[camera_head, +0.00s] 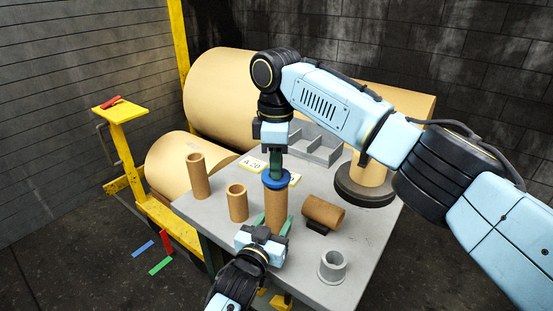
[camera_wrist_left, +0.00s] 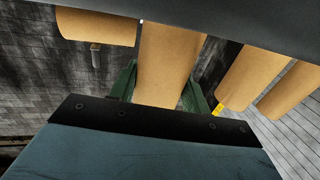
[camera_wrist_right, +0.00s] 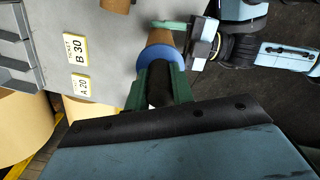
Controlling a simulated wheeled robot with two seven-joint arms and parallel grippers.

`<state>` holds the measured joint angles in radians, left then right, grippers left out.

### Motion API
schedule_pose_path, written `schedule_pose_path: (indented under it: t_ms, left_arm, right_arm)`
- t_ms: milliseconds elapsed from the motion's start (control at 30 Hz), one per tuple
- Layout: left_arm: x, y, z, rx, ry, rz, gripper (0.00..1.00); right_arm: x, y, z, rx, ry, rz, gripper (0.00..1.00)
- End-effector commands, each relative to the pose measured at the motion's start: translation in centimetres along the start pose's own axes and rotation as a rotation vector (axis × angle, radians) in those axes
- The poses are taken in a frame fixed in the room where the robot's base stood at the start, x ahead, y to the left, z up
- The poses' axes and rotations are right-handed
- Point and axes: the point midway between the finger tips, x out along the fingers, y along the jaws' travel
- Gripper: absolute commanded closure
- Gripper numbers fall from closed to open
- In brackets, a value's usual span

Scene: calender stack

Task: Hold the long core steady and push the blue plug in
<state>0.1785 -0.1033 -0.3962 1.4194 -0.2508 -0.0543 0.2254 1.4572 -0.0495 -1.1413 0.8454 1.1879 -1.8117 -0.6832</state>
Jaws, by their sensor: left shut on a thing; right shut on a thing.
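The long tan core (camera_head: 276,212) stands upright near the middle of the grey table (camera_head: 200,212). My left gripper (camera_head: 272,224) is shut on its lower part from the front; the core fills the space between the green fingers in the left wrist view (camera_wrist_left: 165,65). The blue plug (camera_head: 276,180) sits at the core's top end, its wide rim over the opening. My right gripper (camera_head: 276,168) points down from above and is shut on the plug. The right wrist view shows the blue rim (camera_wrist_right: 156,53) against the core's end (camera_wrist_right: 160,37). The plug's lower part is hidden.
Two tan cores (camera_head: 198,176) (camera_head: 237,203) stand left. Another core (camera_head: 323,212) lies on a dark rest at right. A grey flanged plug (camera_head: 332,267) is at the front right. Label cards, a grey divided tray (camera_head: 318,145) and a dark round base (camera_head: 364,190) are behind.

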Motion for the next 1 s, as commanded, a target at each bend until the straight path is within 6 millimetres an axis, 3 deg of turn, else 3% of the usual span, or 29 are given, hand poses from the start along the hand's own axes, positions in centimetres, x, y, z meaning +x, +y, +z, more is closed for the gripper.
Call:
schedule_pose_path:
  t_ms: [767, 800, 1000]
  left_arm:
    - [0.0, 0.0, 0.0, 0.000, -0.001, 0.000, 0.77]
    - [0.0, 0.0, 0.0, 0.000, -0.001, 0.000, 0.77]
    - [0.0, 0.0, 0.0, 0.000, 0.000, 0.000, 0.77]
  right_arm:
    - [1.5, 0.0, 0.0, 0.000, -0.001, 0.000, 1.00]
    - [1.5, 0.0, 0.0, 0.000, -0.001, 0.000, 0.75]
    - [1.5, 0.0, 0.0, 0.000, -0.001, 0.000, 0.51]
